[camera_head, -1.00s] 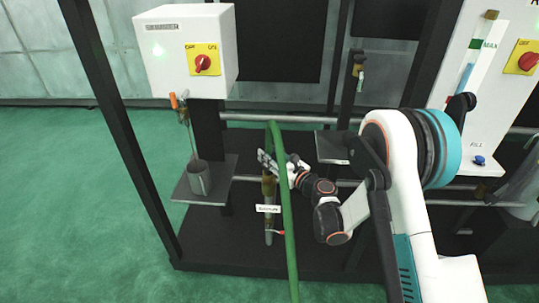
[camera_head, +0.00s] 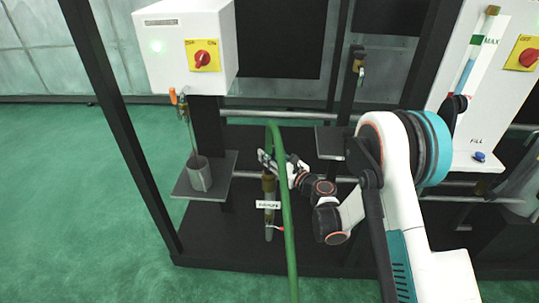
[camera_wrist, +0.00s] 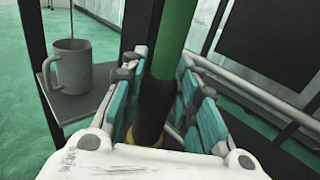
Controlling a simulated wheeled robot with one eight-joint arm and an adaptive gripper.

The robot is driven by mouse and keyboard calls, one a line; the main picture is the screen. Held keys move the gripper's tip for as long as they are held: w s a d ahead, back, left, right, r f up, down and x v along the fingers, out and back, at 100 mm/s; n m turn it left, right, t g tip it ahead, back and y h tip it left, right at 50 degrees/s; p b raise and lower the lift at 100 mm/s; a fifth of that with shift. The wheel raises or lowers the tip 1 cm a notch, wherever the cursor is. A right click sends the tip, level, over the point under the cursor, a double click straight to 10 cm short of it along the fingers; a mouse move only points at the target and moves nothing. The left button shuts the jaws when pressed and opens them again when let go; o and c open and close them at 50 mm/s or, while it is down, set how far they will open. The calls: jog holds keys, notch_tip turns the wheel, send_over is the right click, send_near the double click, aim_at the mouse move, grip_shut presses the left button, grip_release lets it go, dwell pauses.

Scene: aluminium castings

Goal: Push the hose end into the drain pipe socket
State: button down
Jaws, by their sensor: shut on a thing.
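A green hose (camera_head: 286,225) arches over at the top and comes down into my gripper (camera_head: 270,163). The gripper is shut on the hose near its end, where the hose (camera_wrist: 177,35) turns black between the teal finger pads in the wrist view. In the wrist view a yellow rim (camera_wrist: 130,136) shows beside the black hose end, low down. The gripper body hides the contact, so I cannot tell whether the end is inside the socket.
A grey mug (camera_head: 199,175) stands on a small shelf (camera_head: 222,180) to the left, under a tap on the white switch box (camera_head: 186,50). A dark frame post (camera_head: 125,130) stands further left. Horizontal rails run behind the gripper. Another panel (camera_head: 500,70) is at right.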

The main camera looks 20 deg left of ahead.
jog(key=c, duration=1.2)
grip_release()
jog(key=shift+f, duration=0.1)
jog(key=shift+o, duration=0.2)
